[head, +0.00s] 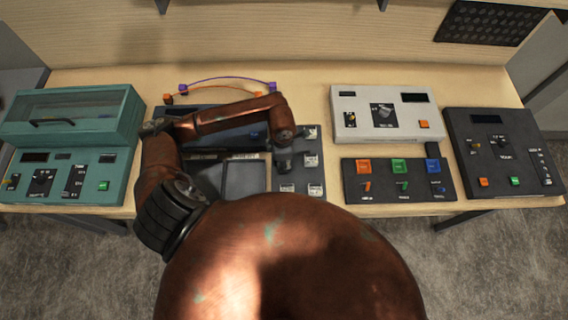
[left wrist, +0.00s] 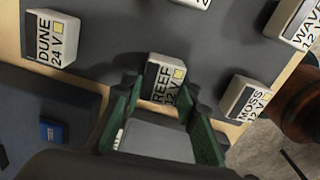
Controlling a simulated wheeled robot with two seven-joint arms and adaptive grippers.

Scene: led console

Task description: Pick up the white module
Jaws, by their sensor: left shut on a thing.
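Several small white modules with dark label faces stand on a dark grey panel (head: 311,160). The left wrist view shows modules marked REEF 12 V (left wrist: 166,82), DUNE 24 V (left wrist: 50,38), MOSS 12 V (left wrist: 244,100) and WAVE 12 V (left wrist: 296,22). My left gripper (head: 284,160) is over the panel in the head view. In the left wrist view its green fingers (left wrist: 165,98) are shut on the REEF module, one on each side. I cannot tell whether this module touches the panel. My right gripper is not in view.
A teal console (head: 100,160) with a clear lid stands at the left. A white console (head: 365,125), a panel with coloured buttons (head: 385,190) and a dark console (head: 500,155) stand at the right. Orange and purple cables (head: 220,80) lie behind my arm.

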